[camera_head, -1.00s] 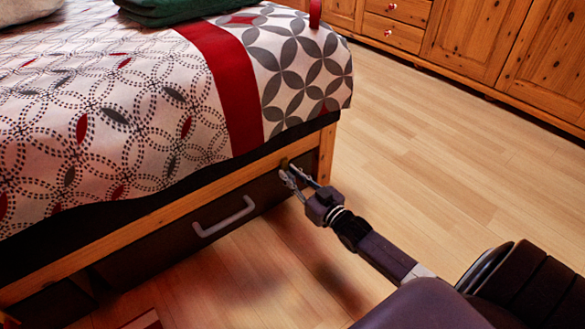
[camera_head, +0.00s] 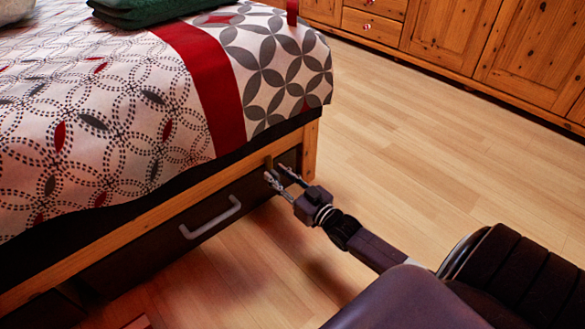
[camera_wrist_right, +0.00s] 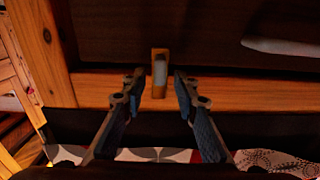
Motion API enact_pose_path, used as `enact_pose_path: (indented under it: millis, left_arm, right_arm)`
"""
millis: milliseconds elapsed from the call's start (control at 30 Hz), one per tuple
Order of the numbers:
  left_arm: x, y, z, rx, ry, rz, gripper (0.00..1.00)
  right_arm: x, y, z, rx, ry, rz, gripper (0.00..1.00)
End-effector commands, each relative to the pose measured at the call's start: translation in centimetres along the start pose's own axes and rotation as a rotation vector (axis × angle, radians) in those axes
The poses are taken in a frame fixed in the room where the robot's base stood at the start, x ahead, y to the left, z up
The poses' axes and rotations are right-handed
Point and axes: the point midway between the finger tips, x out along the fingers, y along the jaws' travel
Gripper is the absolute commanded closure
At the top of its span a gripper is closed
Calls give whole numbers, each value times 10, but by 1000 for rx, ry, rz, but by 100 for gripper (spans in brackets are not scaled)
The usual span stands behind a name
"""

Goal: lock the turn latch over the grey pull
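The turn latch (camera_wrist_right: 160,72) is a small wooden block with a grey face. In the right wrist view it stands upright, reaching from the wooden bed rail (camera_wrist_right: 240,94) across the edge of the dark drawer front (camera_wrist_right: 200,30). In the head view the latch (camera_head: 269,162) is small and partly hidden by the fingers. The grey pull (camera_head: 211,217) is on the drawer front, left of the latch; its end shows in the wrist view (camera_wrist_right: 280,47). My right gripper (camera_head: 275,172) is open, with its fingertips (camera_wrist_right: 158,85) on either side of the latch, a gap showing on each side. My left gripper is out of view.
The bed with its patterned cover (camera_head: 110,120) overhangs the rail. A wooden bed post (camera_head: 310,148) stands right of the latch. Wooden cabinets (camera_head: 440,40) line the back. The floor (camera_head: 430,160) between bed and cabinets is clear.

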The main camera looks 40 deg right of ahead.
Motion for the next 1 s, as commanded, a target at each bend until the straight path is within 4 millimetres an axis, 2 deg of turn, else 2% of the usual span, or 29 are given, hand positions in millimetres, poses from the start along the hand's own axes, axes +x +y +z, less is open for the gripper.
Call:
enact_pose_path:
  millis: [300, 500, 700, 1000]
  left_arm:
    - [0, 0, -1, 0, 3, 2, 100]
    - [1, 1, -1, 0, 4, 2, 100]
    - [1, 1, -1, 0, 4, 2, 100]
    - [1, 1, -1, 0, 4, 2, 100]
  right_arm:
    - [-61, 0, 2, 0, -5, -1, 72]
    - [-92, 0, 1, 1, -3, 0, 72]
    - [-105, -1, 0, 1, -1, -1, 72]
    - [-107, 0, 0, 1, 0, -1, 72]
